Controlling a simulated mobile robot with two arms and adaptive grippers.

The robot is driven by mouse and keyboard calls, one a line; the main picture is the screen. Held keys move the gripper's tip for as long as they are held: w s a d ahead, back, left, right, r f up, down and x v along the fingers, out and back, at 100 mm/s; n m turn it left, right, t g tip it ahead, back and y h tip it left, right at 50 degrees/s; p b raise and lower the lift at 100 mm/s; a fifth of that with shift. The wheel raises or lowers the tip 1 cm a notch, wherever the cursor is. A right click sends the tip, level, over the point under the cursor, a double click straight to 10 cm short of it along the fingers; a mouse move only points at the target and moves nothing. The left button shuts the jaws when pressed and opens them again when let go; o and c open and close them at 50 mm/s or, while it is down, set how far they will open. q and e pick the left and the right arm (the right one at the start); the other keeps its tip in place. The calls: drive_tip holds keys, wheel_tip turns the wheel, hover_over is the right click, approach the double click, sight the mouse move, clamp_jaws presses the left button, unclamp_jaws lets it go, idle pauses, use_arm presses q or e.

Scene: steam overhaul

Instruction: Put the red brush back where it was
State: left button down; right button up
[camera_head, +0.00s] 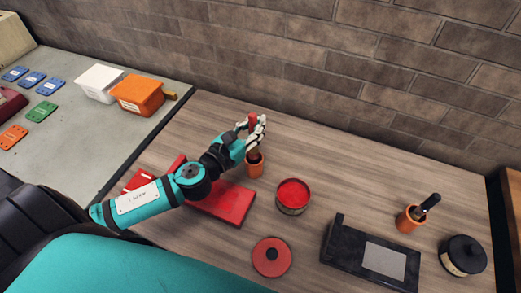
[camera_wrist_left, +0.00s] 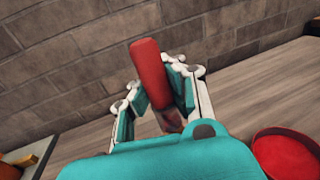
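My left gripper (camera_head: 256,130) is shut on the red brush (camera_head: 251,119), just above an orange cup (camera_head: 255,169) on the wooden bench. In the left wrist view the brush's thick red handle (camera_wrist_left: 150,72) stands slightly tilted between the fingers of the left gripper (camera_wrist_left: 160,90). The lower end of the brush shows only partly there, behind my teal wrist. I cannot tell whether its tip is inside the cup's mouth. My right gripper is not in view.
An open red paint tin (camera_head: 293,196) stands right of the cup, with a red lid (camera_head: 272,257) in front. A red flat block (camera_head: 228,205) lies under my arm. A second orange cup (camera_head: 407,220) holds a black-handled brush, near a dark box (camera_head: 345,255) and black pot (camera_head: 462,257).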

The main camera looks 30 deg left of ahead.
use_arm(q)
drive_tip(key=f, duration=0.2)
drive_tip(key=shift+s+f+b, duration=0.3)
drive_tip(key=shift+f+b, duration=0.1)
drive_tip(key=shift+w+f, duration=0.1)
drive_tip(key=shift+f, duration=0.2)
wheel_tip(320, 180, down, 3)
drive_tip(key=shift+w+r+b, duration=0.1)
drive_tip(key=shift+w+b, duration=0.05)
drive_tip(key=shift+b, duration=0.6)
drive_tip(key=shift+f, duration=0.45)
drive_tip(key=shift+r, duration=0.1)
drive_tip(key=shift+f+b, duration=0.25)
drive_tip(key=shift+b, duration=0.05)
drive_tip(key=c, duration=1.9)
unclamp_jaws()
drive_tip(key=o, duration=0.4)
drive_tip(key=shift+r, duration=0.1)
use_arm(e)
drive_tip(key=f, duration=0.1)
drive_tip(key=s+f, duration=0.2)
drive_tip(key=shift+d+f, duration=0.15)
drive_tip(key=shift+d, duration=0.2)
